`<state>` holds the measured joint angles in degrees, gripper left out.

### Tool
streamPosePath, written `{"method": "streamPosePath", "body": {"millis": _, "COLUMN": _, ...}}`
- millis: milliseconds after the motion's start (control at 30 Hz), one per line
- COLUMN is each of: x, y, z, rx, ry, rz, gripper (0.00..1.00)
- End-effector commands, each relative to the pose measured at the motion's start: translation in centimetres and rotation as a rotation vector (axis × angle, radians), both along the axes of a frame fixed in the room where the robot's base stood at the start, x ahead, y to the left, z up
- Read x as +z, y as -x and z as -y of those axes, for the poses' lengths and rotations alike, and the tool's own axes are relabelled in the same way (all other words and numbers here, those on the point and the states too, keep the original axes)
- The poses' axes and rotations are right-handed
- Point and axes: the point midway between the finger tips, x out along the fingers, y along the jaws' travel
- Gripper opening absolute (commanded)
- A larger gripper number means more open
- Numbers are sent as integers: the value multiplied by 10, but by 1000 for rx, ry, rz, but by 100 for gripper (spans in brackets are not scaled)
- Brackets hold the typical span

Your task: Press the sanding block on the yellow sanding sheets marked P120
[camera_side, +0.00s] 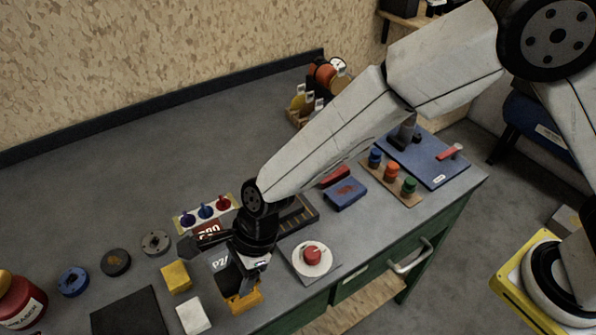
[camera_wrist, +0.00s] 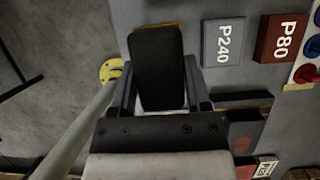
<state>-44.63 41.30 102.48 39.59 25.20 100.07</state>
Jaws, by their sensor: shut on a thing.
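My gripper (camera_side: 240,262) is shut on the sanding block, a dark block that fills the space between the fingers in the wrist view (camera_wrist: 158,65). In the side view the block (camera_side: 231,278) is low over the yellow sanding sheets (camera_side: 245,301), near the bench's front edge. A thin yellow strip of the sheets (camera_wrist: 156,27) shows past the block's far end in the wrist view. The block hides the rest, so the P120 mark cannot be read. I cannot tell whether the block touches the sheets. Grey P240 sheets (camera_wrist: 223,42) and brown-red P80 sheets (camera_wrist: 282,38) lie beside them.
A red button on a pale plate (camera_side: 312,255) stands right of my gripper. Three coloured knobs (camera_side: 205,211) stand behind. The bench's far middle is clear.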

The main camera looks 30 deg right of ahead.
Motion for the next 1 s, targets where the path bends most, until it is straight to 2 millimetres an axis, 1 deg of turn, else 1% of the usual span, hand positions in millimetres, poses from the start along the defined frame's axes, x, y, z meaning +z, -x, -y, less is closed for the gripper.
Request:
{"method": "streamPosePath", "body": {"millis": 100, "x": 8, "y": 0, "z": 0, "rx": -1, "ry": -2, "rz": 0, "gripper": 14}}
{"method": "streamPosePath", "body": {"millis": 400, "x": 22, "y": 0, "z": 0, "rx": 0, "ry": -1, "rz": 0, "gripper": 14}}
{"method": "streamPosePath", "body": {"millis": 1000, "x": 24, "y": 0, "z": 0, "rx": 0, "ry": -1, "rz": 0, "gripper": 14}}
